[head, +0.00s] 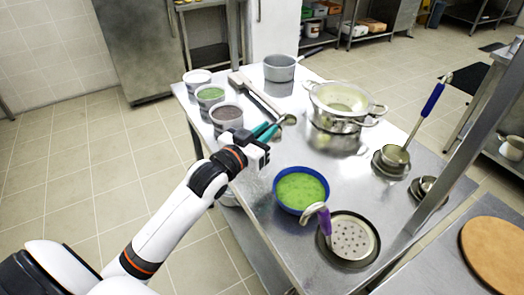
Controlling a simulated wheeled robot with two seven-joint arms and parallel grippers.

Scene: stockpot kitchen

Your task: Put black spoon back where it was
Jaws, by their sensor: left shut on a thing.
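My left gripper (262,154) is over the left part of the steel table, between the blue-rimmed bowl and the row of tubs. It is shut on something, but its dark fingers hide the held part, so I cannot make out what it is. Teal-handled utensils (265,131) lie just beyond the fingers, with a scoop-like end (288,119) pointing right. A long dark, thin piece (264,100) lies farther back beside a grey utensil (240,83). I cannot tell whether it is the black spoon. My right gripper is out of view.
A blue bowl of green soup (301,189) and a purple-handled skimmer (349,238) are at the front. A round board (495,252) is at right.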

